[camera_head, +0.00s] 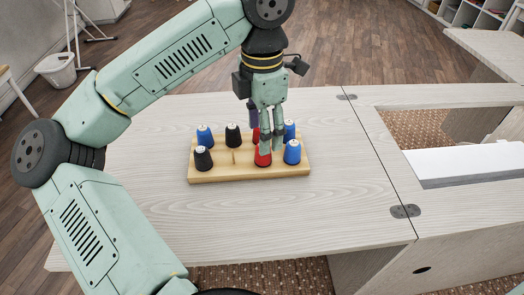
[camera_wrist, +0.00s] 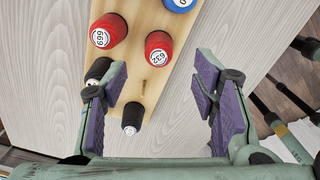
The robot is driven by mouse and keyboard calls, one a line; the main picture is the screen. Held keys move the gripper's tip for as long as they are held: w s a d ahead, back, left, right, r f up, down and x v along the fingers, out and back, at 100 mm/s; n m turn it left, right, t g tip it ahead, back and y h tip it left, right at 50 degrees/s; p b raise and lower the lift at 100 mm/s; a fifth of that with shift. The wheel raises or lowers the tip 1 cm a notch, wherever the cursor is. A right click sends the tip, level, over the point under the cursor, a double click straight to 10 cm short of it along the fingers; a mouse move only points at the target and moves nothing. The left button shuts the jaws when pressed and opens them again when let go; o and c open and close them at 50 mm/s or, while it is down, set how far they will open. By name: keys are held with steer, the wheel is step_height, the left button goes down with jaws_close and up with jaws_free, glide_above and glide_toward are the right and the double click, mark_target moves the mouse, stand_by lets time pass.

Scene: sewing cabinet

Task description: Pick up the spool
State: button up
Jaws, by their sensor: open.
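A wooden rack (camera_head: 220,174) on the pale table holds the spools in two rows. In the head view a front red spool (camera_head: 263,158) stands just under my gripper (camera_head: 262,130), with another red spool partly hidden behind the fingers. In the wrist view my gripper (camera_wrist: 160,84) is open and empty. Red spool 632 (camera_wrist: 158,46) shows just beyond the gap between the purple-padded fingers, and red spool 669 (camera_wrist: 108,31) is left of it. The task does not say which spool.
An empty peg (camera_wrist: 143,88) shows on the rack in the wrist view. Two black spools there (camera_wrist: 132,118) sit near the left finger, one partly covered by it. The table (camera_head: 330,220) is clear around the rack. A cut-out opening (camera_head: 440,130) lies at the right.

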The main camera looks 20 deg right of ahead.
steer(key=shift+d+f+p, duration=0.2)
steer(key=shift+f+p, duration=0.4)
steer(key=shift+f, duration=2.25)
steer(key=c, duration=1)
